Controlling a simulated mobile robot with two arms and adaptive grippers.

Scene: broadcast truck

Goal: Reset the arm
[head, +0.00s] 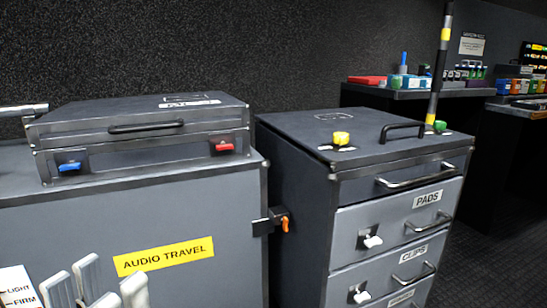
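The light grey fingers of my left gripper (110,278) come up into the bottom left of the head view. Their tips stand apart, with grey case front showing between them, and I see nothing held. The fingers are in front of a large grey case with a yellow AUDIO TRAVEL label (164,256). The lower part of the gripper and its arm are cut off by the picture edge. My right gripper and arm are not in view.
A flat dark case (100,122) with blue and red latches lies on the large case. Right of it stands a drawer cabinet (300,210) with yellow and green knobs, handles and a striped pole (440,60). Small items fill the back-right shelf (420,94). Dark floor (490,270) is clear at lower right.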

